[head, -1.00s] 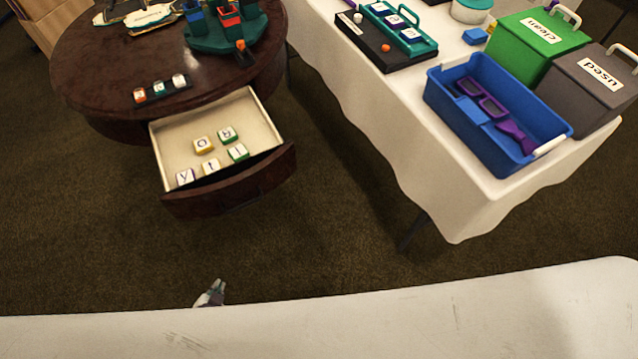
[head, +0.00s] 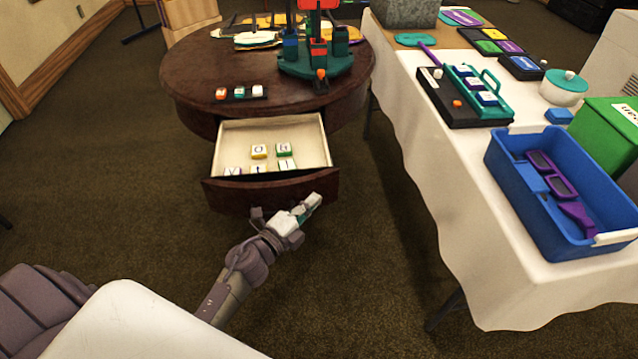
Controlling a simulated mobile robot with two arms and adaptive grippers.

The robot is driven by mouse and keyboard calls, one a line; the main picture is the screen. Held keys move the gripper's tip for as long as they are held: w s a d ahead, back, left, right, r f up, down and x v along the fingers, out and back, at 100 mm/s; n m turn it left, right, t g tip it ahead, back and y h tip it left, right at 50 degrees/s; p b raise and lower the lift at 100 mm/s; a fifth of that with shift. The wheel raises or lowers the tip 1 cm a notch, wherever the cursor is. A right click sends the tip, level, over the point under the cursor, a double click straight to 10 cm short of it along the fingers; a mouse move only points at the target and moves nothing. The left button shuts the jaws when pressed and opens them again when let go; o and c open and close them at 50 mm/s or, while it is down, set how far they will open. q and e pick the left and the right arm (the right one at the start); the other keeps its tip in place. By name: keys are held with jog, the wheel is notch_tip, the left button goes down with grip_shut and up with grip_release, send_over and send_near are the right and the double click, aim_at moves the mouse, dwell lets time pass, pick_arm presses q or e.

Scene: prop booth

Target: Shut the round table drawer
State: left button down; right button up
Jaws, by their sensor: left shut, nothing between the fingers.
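The round table (head: 190,75) is dark brown wood and stands ahead of me. Its drawer (head: 222,193) is pulled out toward me, with a dark curved front and a cream inside. Several lettered cubes (head: 259,151) lie in the drawer. My left gripper (head: 316,199) is shut and empty, just in front of the right part of the drawer front. It overlaps the lower edge of the front in the picture; I cannot tell whether it touches. My right gripper is not in view.
On the round table are a small rack with cubes (head: 240,93) and a teal stand (head: 345,68) with cups. To the right, a white-clothed table (head: 440,185) holds a blue bin (head: 545,215) and a green box (head: 603,130). Carpet between the tables is clear.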

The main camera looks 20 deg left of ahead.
aim_at(327, 175)
pick_arm(q)
jog(key=w, duration=0.3)
jog(key=w+a, duration=0.1)
jog(key=w, duration=0.1)
jog(key=shift+w, duration=0.2)
jog(key=shift+w+a, duration=0.15)
jog(key=shift+w, duration=0.25)
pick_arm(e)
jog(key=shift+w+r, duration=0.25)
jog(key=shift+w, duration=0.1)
